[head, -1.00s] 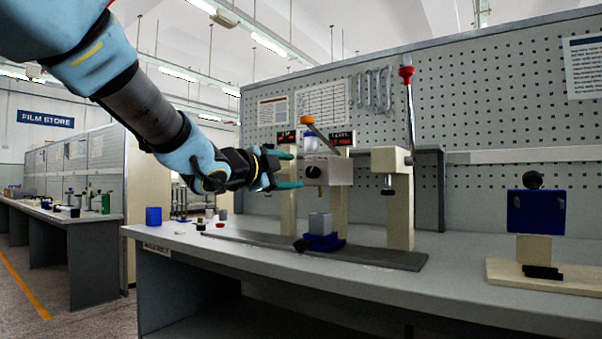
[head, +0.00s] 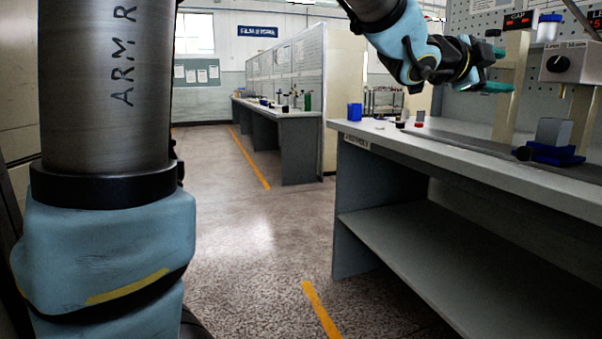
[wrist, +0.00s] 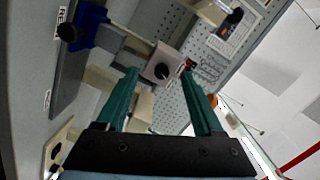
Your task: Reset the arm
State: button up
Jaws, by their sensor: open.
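My gripper (head: 497,70) is in the upper right of the head view, above the workbench (head: 455,155). Its two green fingers are apart with nothing between them. They point right, towards the pale fixture head with a black knob (head: 557,64). In the wrist view the open fingers (wrist: 160,72) reach up the picture, and the knobbed fixture head (wrist: 162,68) shows beyond the gap between them. My arm's upper link (head: 105,110), marked ARM R, fills the left of the head view.
A blue block with a grey piece on it (head: 552,152) sits on the bench below the fixture head. A blue cup (head: 355,112) stands at the bench's left end. A lower shelf (head: 440,245) runs under the bench. Open floor (head: 240,230) lies left of it.

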jog(key=w+a+f+n+t+y, duration=0.2)
jog(key=w+a+f+n+y, duration=0.45)
jog(key=a+f, duration=0.55)
jog(key=w+a+f+n+t+y, duration=0.1)
jog(key=w+a+f+n+y, duration=0.6)
jog(key=a, duration=0.7)
jog(key=s+a+f+n+g+y, duration=0.1)
jog(key=s+a+f+n+g, duration=0.4)
jog(key=s+a+f, duration=0.5)
jog(key=s+a+f+n+g+y, duration=0.2)
jog(key=s+a+f+n, duration=0.5)
jog(key=a, duration=0.4)
notch_tip(320, 180, up, 25)
jog(key=w+p, duration=0.1)
jog(key=p, duration=2.4)
jog(key=shift+w, duration=0.3)
